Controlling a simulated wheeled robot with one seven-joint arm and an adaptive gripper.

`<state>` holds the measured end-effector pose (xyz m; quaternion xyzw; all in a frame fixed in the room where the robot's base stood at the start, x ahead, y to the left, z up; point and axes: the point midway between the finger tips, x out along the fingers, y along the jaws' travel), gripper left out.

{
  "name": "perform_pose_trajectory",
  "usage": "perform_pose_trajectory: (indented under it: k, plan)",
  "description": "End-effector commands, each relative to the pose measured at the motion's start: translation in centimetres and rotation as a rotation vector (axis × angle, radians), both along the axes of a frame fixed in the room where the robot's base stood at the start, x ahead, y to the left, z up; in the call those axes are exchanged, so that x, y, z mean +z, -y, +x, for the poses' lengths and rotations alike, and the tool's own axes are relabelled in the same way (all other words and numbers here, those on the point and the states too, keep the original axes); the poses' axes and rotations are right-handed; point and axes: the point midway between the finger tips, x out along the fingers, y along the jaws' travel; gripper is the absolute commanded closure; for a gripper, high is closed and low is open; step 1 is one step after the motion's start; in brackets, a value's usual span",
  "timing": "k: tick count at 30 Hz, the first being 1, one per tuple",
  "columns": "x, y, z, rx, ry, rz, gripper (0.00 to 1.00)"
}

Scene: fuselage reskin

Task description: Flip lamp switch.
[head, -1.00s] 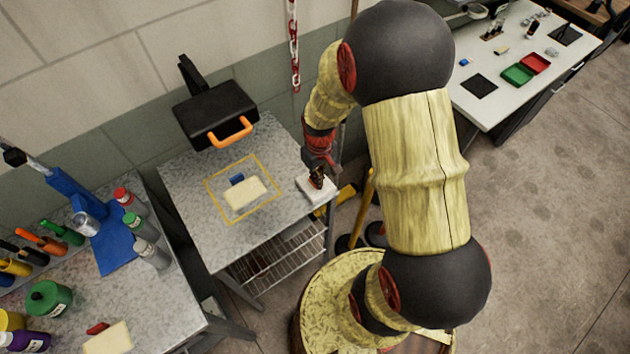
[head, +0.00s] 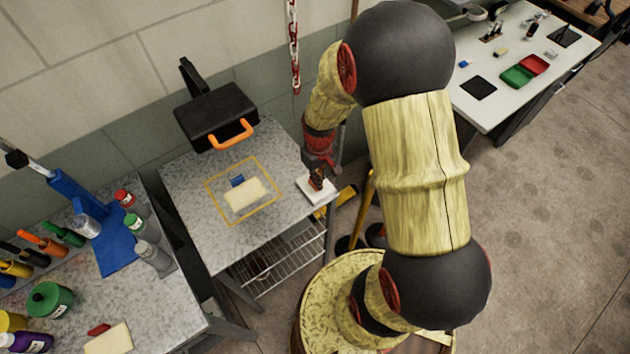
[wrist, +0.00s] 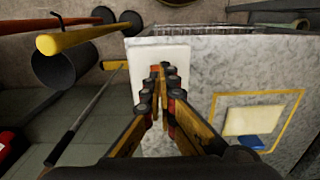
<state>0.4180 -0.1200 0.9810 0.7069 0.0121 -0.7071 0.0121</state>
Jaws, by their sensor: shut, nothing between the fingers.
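The lamp switch appears as a white plate (head: 307,192) at the right edge of the grey speckled table, and it also shows in the wrist view (wrist: 174,55). The black lamp head (head: 212,112) with an orange handle is over the back of the same table. My gripper (head: 317,184) is shut and empty, with its fingertips over the white plate. In the wrist view, the closed fingertips (wrist: 160,70) overlap the plate's middle and hide any rocker there. I cannot tell whether they touch it.
A yellow square outline (head: 225,221) on the table surrounds a cream block (head: 245,194) and a small blue block (head: 237,181). A yellow bar (wrist: 80,38) and a dark cylinder (wrist: 66,76) stand beside the table. Bottles crowd the bench at left.

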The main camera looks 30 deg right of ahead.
Motion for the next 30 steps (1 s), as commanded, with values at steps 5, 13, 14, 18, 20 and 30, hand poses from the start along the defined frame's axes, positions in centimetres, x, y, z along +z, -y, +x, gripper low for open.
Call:
perform_pose_trajectory:
  k: [5,13,14,18,20,30]
  plan:
    - [1.6,0.0,0.0,0.0,0.001,0.0,1.0]
    - [3.5,0.0,0.0,0.0,0.001,0.0,1.0]
    - [3.8,0.0,0.0,0.0,0.001,0.0,1.0]
    - [4.8,0.0,0.0,0.0,0.0,0.0,1.0]
    - [5.2,0.0,0.0,0.0,0.0,0.0,1.0]
    - [5.5,0.0,0.0,0.0,0.0,0.0,1.0]
